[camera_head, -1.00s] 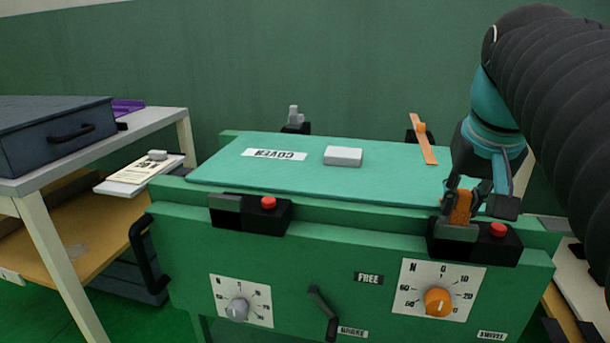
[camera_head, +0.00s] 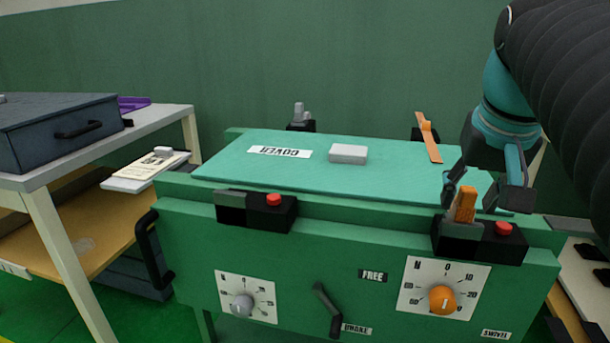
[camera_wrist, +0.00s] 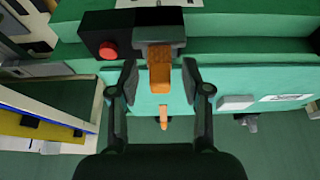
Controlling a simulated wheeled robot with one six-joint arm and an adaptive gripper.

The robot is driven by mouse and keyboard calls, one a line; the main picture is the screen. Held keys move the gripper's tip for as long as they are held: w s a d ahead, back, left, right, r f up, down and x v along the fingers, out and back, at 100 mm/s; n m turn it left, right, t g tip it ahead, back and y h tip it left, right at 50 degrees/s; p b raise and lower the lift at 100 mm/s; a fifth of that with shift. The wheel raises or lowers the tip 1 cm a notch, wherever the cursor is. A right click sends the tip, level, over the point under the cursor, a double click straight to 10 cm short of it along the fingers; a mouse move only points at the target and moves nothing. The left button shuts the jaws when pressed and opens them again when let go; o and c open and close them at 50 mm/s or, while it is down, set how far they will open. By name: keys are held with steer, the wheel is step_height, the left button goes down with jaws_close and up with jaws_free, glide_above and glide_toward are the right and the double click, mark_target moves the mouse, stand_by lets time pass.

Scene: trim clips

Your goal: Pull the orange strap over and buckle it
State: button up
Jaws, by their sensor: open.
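A short orange strap end (camera_head: 466,204) stands up out of the grey front right buckle (camera_head: 459,232), beside a red button (camera_head: 503,229). How deep it sits in the buckle is hidden. It also shows in the wrist view (camera_wrist: 160,72). Another orange strap piece (camera_head: 428,138) stands at the back right mount, leaning over the cover's far edge; in the wrist view it is small (camera_wrist: 163,113). No orange band shows across the cover between them. My gripper (camera_head: 484,194) is open just above the front buckle. In the wrist view its fingers lie either side of the strap end, apart from it.
The teal cover (camera_head: 235,165) carries a white block (camera_head: 347,153). A front left buckle (camera_head: 231,209) with a red button is empty. Dials and a lever (camera_head: 326,308) project from the green front. A side table (camera_head: 165,121) with a dark case (camera_head: 60,130) stands left.

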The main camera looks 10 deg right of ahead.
steer(key=v, duration=0.6)
steer(key=shift+s+r, duration=0.25)
steer(key=shift+r, duration=0.05)
steer(key=shift+a, duration=0.1)
steer(key=a+f+n+y+p, duration=0.1)
steer(key=a+f+p, duration=0.3)
steer(key=f, duration=0.5)
steer(key=s+a+f+n+t+p, duration=0.1)
steer(key=a+f+n+p, duration=0.2)
steer(key=a+f, duration=0.5)
steer(key=shift+f+n+t+y+p, duration=0.3)
steer(key=shift+f+y+p, duration=0.1)
steer(key=shift+f+p, duration=0.45)
steer(key=shift+f, duration=0.1)
stand_by(0.5)
